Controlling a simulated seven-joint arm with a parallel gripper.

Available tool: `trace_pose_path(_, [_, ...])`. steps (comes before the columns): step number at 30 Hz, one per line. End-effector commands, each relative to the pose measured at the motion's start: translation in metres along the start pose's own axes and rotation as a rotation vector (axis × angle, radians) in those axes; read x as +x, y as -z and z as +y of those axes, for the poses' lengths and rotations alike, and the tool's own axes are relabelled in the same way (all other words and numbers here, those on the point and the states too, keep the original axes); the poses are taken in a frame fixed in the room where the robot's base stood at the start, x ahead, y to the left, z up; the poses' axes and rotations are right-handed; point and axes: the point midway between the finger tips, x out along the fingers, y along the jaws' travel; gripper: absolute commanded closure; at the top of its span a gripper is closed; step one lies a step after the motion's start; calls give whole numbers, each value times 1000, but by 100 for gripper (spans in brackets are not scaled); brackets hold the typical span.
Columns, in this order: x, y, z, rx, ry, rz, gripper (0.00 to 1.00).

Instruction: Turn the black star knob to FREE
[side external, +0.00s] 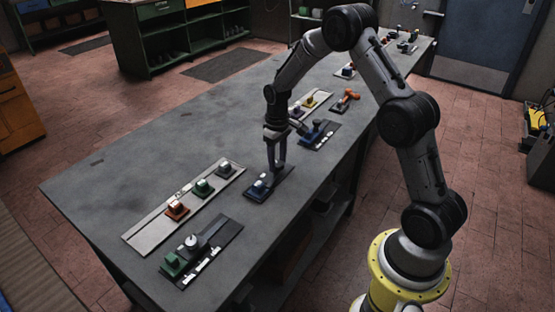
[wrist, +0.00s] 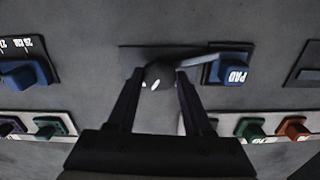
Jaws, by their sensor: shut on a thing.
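The black star knob (wrist: 157,76) shows in the wrist view as a dark rounded shape with white marks, between my fingertips. My gripper (wrist: 160,70) is shut on it, one finger on each side. In the side view my gripper (side external: 277,168) points straight down at the dark plate with the blue block (side external: 260,186); the knob is hidden there behind the fingers. The blue block, lettered PAD, sits right of the knob in the wrist view (wrist: 229,70). I cannot read a FREE mark or tell which way the knob points.
A light strip with red and green blocks (side external: 203,188) lies left of the plate. A dark plate with a green block and a round dial (side external: 191,241) is nearer the camera. Another blue fixture (side external: 318,133) stands behind. The left part of the grey table (side external: 130,165) is mostly clear.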

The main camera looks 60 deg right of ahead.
Motion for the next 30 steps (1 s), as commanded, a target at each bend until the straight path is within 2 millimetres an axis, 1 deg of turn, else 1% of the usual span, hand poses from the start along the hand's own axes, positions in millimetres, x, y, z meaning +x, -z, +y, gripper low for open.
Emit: trace_pose_path(30, [-1, 0, -1, -959, -2, 2, 100])
